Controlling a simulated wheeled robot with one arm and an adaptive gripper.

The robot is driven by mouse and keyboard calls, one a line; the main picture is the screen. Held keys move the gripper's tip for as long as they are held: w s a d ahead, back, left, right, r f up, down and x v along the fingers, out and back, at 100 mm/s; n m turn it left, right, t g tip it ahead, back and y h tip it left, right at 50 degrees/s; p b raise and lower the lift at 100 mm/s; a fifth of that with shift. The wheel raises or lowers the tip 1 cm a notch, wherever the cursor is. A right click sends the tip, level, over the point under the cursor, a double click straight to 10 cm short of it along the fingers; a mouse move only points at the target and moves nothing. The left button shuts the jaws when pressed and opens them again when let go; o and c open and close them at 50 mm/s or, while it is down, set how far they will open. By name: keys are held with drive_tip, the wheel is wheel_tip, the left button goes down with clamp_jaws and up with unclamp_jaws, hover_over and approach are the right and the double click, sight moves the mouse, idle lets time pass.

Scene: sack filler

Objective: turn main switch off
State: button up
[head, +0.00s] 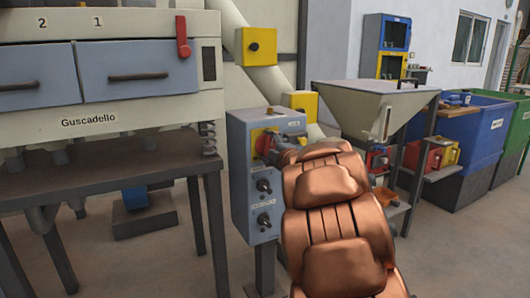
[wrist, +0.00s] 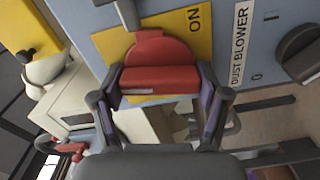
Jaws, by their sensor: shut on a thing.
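The main switch is a red rotary handle (wrist: 155,80) on a yellow plate (wrist: 112,43) marked "ON" in the wrist view. My gripper (wrist: 160,84) is shut on the red handle, with one dark finger at each side of it. In the head view the red switch (head: 265,143) is on the upper front of a blue-grey control box (head: 241,165). My gripper (head: 279,148) meets it there, and my copper arm hides part of the box's right side. The "OFF" mark cannot be seen.
Below the switch are smaller dark knobs (head: 263,186) on the box; one is beside a "DUST BLOWER" label (wrist: 240,42) in the wrist view. A machine with blue drawers (head: 135,75) stands left. A hopper (head: 375,100) and blue bin (head: 470,135) stand right.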

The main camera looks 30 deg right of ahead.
drive_tip(key=shift+f+n+b, duration=0.1)
drive_tip(key=shift+n+b, duration=0.35)
drive_tip(key=shift+n, duration=0.65)
drive_tip(key=o, duration=1.2)
drive_tip(key=shift+c, duration=0.2)
drive_tip(key=s+a, duration=0.1)
drive_tip(key=s, duration=1.1)
